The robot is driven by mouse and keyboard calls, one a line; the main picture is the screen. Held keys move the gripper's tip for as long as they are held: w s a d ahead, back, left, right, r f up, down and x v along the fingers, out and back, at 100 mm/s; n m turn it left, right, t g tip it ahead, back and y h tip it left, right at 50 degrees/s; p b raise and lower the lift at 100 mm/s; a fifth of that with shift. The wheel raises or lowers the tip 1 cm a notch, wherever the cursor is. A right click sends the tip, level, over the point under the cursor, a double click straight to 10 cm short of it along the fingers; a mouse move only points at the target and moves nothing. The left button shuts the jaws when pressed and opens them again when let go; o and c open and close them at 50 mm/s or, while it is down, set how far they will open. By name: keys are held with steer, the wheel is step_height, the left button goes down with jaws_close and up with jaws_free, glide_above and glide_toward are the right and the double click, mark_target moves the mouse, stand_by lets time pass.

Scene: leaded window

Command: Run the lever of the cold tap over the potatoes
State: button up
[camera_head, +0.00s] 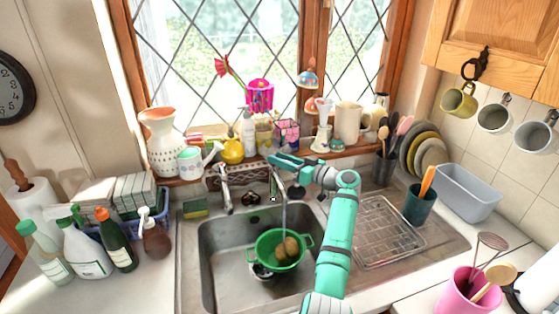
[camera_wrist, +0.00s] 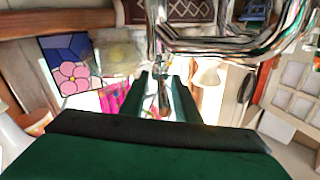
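A green colander (camera_head: 263,249) with brown potatoes (camera_head: 288,248) stands in the steel sink (camera_head: 225,225). A chrome tap (camera_head: 277,184) rises behind it, and a thin stream of water (camera_head: 284,215) falls from its spout toward the potatoes. A second chrome tap (camera_head: 224,183) stands to the left. My gripper (camera_head: 272,158) is above and behind the right tap, by the windowsill. In the wrist view, my gripper's two fingers (camera_wrist: 161,78) are apart, with chrome tap parts (camera_wrist: 240,42) close above them. Whether they touch the lever is unclear.
The sill behind holds a white jug (camera_head: 161,145), a watering can (camera_head: 190,162), a yellow pot (camera_head: 232,151) and a pink-patterned box (camera_head: 287,132). A wire rack (camera_head: 385,232) lies right of the sink. Bottles (camera_head: 88,250) crowd the left counter.

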steer(key=v, duration=1)
steer(key=shift+s+d, duration=0.25)
steer(key=shift+d, duration=0.05)
